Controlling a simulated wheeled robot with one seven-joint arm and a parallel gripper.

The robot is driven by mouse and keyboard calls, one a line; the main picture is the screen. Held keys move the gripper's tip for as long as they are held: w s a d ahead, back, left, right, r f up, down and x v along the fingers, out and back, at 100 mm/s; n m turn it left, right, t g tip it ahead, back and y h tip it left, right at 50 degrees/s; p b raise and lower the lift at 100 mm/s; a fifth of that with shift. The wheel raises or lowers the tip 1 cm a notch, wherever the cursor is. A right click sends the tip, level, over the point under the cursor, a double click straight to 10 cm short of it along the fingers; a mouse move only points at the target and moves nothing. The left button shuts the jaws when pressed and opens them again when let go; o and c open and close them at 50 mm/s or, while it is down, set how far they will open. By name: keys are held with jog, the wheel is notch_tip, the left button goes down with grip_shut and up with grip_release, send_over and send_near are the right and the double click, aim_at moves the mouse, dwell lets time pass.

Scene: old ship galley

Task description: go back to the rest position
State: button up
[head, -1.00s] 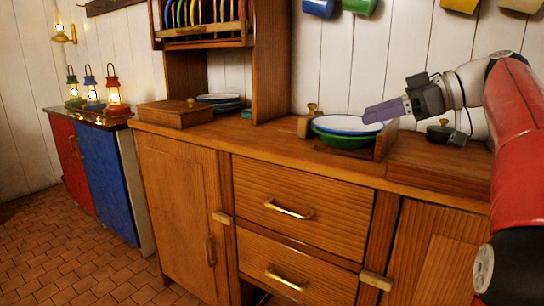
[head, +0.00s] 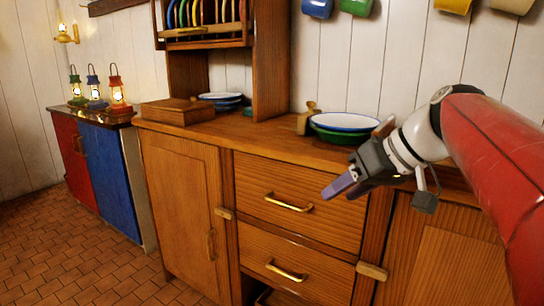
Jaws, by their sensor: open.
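My gripper (head: 340,188) is in the head view, in front of the upper drawer (head: 299,204) of the wooden cabinet and below the counter edge. Its purple-grey fingers point down and to the left. It is open, with nothing seen between the fingers. My red and white arm reaches in from the right edge and hides the right part of the counter. A white bowl with a blue rim (head: 345,121) rests in a green bowl (head: 338,135) on the counter, behind and above my gripper, apart from it.
The wooden counter (head: 262,132) carries a wooden box (head: 178,111) and stacked blue-rimmed dishes (head: 220,97) at left. A plate rack (head: 205,22) stands above. Mugs hang on the wall. Three lanterns (head: 94,90) stand on the red and blue cabinet. The tiled floor (head: 70,250) at left is clear.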

jog(key=s+d+f+m+h, duration=0.2)
jog(key=s+f+m+h, duration=0.3)
jog(key=s+f, duration=1.1)
notch_tip(320, 180, down, 5)
jog(key=shift+s+r+h, duration=0.2)
jog(key=shift+s+h, duration=0.1)
jog(key=shift+h, duration=0.6)
jog(key=shift+d, duration=0.1)
